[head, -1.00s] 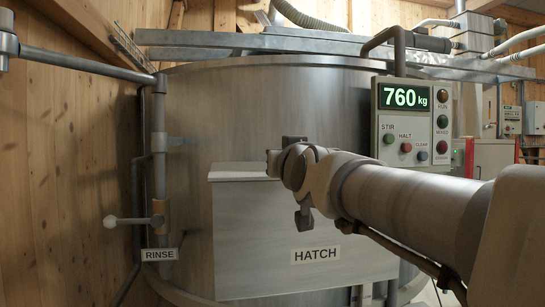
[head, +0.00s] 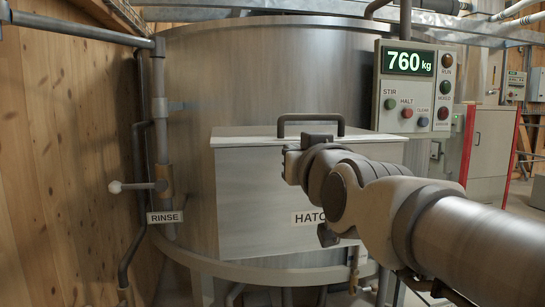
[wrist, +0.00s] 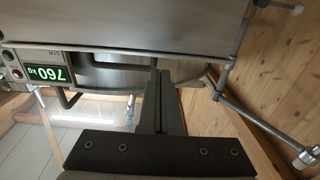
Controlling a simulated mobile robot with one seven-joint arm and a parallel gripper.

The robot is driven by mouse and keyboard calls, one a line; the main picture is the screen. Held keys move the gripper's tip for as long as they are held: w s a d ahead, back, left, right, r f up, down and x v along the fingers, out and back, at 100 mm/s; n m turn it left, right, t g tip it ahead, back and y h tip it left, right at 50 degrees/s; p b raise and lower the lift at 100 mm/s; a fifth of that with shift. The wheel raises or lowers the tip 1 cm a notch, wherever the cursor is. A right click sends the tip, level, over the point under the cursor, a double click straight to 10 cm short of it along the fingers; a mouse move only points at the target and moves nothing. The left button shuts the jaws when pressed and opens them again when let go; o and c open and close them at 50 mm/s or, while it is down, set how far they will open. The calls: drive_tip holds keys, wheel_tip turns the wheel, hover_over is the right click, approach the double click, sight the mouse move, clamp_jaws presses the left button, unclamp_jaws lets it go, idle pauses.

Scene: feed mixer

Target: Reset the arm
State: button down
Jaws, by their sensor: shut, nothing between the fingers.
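My gripper shows in the wrist view (wrist: 160,78) as dark fingers closed together, with nothing between them. In the head view my arm reaches in from the lower right, and its dark wrist end is in front of the hatch, covering part of the HATCH label. The fingertips cannot be made out there. The hatch (head: 250,190) is a grey metal box front on the mixer tank (head: 250,80). A dark bar handle (head: 311,118) stands at its top edge, and the lid looks closed.
A control panel (head: 433,88) reading 760 kg, with coloured buttons, is right of the hatch. The RINSE lever (head: 130,187) and its pipe stand left, by a wooden wall (head: 70,150). A red-edged grey cabinet (head: 490,140) stands at the right.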

drive_tip(key=s+d+f+m+g+h, duration=0.1)
drive_tip(key=s+d+f+g, duration=0.25)
drive_tip(key=s+f, duration=0.4)
drive_tip(key=s+d+f+g+h, duration=0.1)
drive_tip(key=s+d+f+g, duration=0.3)
drive_tip(key=f, duration=0.7)
drive_tip(key=s+d+f+m+g+h, duration=0.1)
drive_tip(key=s+d+f+g, duration=0.25)
drive_tip(key=s+f, duration=0.45)
wheel_tip(320, 180, up, 22)
drive_tip(key=g+p, duration=0.1)
drive_tip(key=p, duration=2.3)
drive_tip(key=shift+a+r, duration=0.25)
drive_tip(key=shift+a, duration=0.15)
